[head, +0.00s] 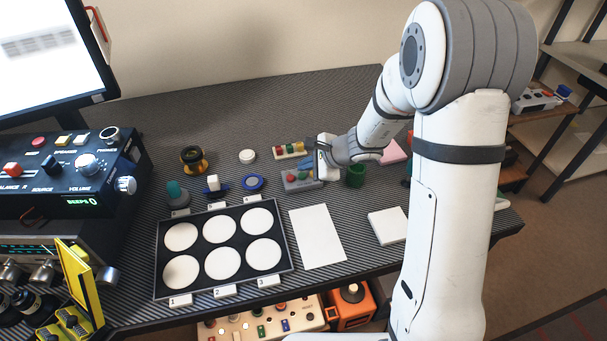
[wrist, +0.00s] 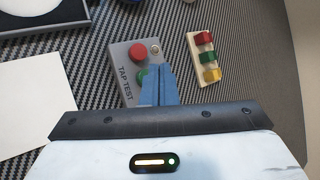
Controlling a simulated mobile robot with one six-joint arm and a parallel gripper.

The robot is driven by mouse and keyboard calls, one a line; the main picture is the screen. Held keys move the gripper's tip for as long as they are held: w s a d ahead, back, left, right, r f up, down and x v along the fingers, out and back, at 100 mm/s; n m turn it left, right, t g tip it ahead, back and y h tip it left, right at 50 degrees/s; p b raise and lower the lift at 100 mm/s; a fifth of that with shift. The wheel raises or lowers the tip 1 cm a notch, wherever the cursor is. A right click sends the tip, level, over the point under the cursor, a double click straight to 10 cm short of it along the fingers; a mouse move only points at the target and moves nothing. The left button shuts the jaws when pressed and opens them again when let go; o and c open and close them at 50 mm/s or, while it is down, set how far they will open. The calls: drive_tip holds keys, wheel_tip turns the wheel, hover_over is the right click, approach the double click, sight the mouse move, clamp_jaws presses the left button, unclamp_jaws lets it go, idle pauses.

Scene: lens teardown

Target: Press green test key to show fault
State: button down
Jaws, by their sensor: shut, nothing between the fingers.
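The grey tap test box (wrist: 125,68) lies on the striped table in the wrist view, with a red button (wrist: 138,53), a small round lamp or stud (wrist: 155,48) and a green key (wrist: 142,76). The box also shows in the head view (head: 293,184), left of my gripper. My gripper's blue fingers (wrist: 159,70) are shut with nothing between them. They overlap the right side of the green key in the wrist view and hide part of it. I cannot tell whether the fingertips touch the key or hover above it.
A cream block with red, green and yellow keys (wrist: 204,58) lies right of the box. A white sheet (head: 317,237) and a black tray (head: 200,208) with white discs lie nearer the front. A green cup (head: 356,176) stands close to my gripper's right.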

drive_tip(key=shift+f, duration=0.2)
drive_tip(key=shift+s+f+b, duration=0.1)
drive_tip(key=shift+f+b, duration=0.15)
drive_tip(key=shift+b, duration=0.35)
drive_tip(key=shift+f+b, duration=0.35)
drive_tip(key=shift+b, duration=0.15)
drive_tip(key=shift+r, duration=0.15)
idle(0.6)
drive_tip(key=shift+r+p, duration=0.5)
drive_tip(key=shift+r, duration=0.2)
wheel_tip(320, 180, up, 5)
drive_tip(key=p, duration=0.3)
drive_tip(key=shift+p, duration=0.3)
idle(0.4)
